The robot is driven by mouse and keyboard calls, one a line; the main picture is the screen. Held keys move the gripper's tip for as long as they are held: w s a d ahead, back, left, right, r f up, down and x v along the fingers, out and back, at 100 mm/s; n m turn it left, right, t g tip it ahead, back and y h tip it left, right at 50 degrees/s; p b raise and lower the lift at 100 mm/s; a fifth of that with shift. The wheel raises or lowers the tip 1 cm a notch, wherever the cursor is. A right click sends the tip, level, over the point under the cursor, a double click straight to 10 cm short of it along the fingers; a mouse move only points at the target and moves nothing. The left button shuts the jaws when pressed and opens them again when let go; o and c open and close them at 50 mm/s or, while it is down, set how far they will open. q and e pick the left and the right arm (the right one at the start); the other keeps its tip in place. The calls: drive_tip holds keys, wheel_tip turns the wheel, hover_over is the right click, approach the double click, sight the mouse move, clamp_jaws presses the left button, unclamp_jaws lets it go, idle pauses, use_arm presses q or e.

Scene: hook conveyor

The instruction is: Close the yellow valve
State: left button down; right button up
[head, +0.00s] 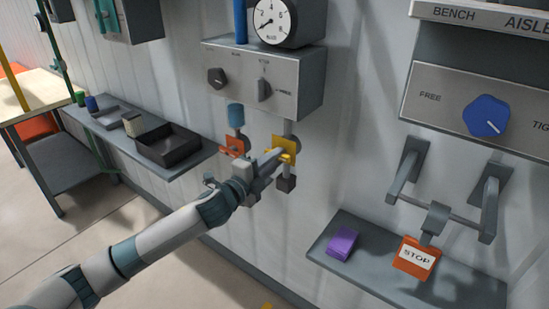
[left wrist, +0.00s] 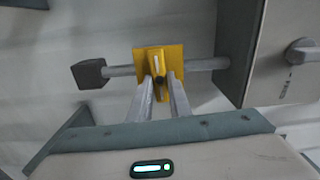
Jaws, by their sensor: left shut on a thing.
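The yellow valve (head: 286,146) sits on a short grey pipe below the grey control box on the wall. In the left wrist view the yellow valve (left wrist: 175,56) shows as a square plate with a raised yellow grip, which looks to run across the pipe (left wrist: 120,71). My left gripper (head: 274,160) reaches the valve from the lower left. In the left wrist view my left gripper (left wrist: 159,82) is shut on the valve's raised grip, one finger on each side. The fingers partly hide the grip. My right gripper is not in view.
An orange valve (head: 234,147) hangs close left of the yellow one. The control box (head: 296,88) with knobs and a gauge (head: 272,22) is above. A shelf with a black tray (head: 168,144) is left. A STOP tag (head: 416,258) and purple block (head: 342,242) are right.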

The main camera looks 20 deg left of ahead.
use_arm(q)
drive_tip(key=shift+m, duration=0.5)
drive_tip(key=c, duration=1.6)
unclamp_jaws()
drive_tip(key=shift+c, duration=0.2)
drive_tip(key=shift+s+f, duration=0.1)
drive_tip(key=shift+s, duration=0.05)
drive_tip(key=b+v, duration=0.6)
drive_tip(key=v, duration=1.1)
drive_tip(key=shift+b, duration=0.35)
